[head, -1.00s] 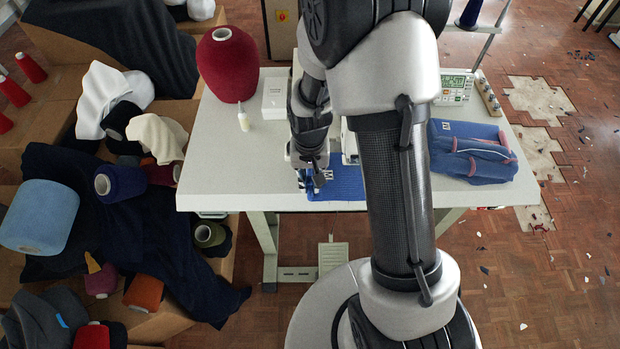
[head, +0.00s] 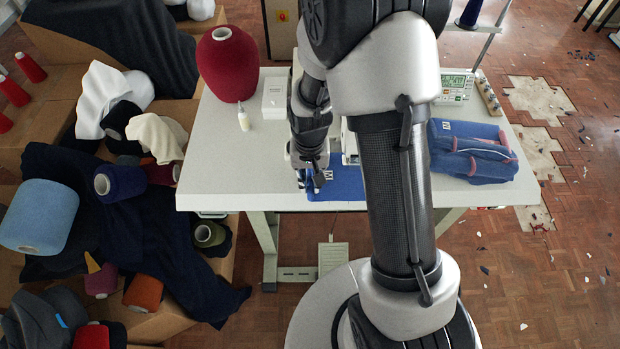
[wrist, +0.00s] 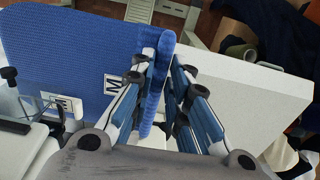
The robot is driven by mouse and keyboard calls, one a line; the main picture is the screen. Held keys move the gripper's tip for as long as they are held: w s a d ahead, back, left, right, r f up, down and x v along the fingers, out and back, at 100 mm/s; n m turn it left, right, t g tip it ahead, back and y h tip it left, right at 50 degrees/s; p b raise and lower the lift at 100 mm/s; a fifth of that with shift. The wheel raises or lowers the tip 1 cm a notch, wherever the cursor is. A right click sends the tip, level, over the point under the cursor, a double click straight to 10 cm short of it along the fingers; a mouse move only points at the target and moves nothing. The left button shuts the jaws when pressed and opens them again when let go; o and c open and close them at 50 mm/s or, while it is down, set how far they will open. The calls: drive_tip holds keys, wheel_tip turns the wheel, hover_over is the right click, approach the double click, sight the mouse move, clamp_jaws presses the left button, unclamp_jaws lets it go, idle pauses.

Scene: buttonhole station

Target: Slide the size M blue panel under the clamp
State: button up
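The blue panel (head: 345,183) lies flat on the white table's front part, partly behind my arm in the head view. In the wrist view the panel (wrist: 60,50) fills the upper left, with a white label marked M near its right side. My gripper (wrist: 164,62) has its fingers on either side of the panel's raised, rolled edge and looks shut on it. In the head view my gripper (head: 314,186) is at the panel's left end. The machine (wrist: 22,110) with a clear guard and black knob shows at lower left of the wrist view. The clamp itself I cannot make out.
A folded blue bundle (head: 472,152) lies on the table's right. A red cone (head: 228,70), a small bottle (head: 244,121) and a white box (head: 275,96) stand at the back left. The table's left front (head: 225,180) is clear.

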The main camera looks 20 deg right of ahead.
drive_tip(key=o, duration=0.5)
drive_tip(key=shift+c, duration=0.2)
wheel_tip(320, 180, up, 12)
idle(0.4)
drive_tip(key=shift+r, duration=0.1)
drive_tip(key=s+r+n+t, duration=0.3)
drive_tip(key=s+r+t, duration=0.1)
drive_tip(key=s+r, duration=1.2)
drive_tip(key=shift+s+a+n+t, duration=0.3)
drive_tip(key=shift+s+a, duration=0.1)
drive_tip(key=shift+s, duration=0.55)
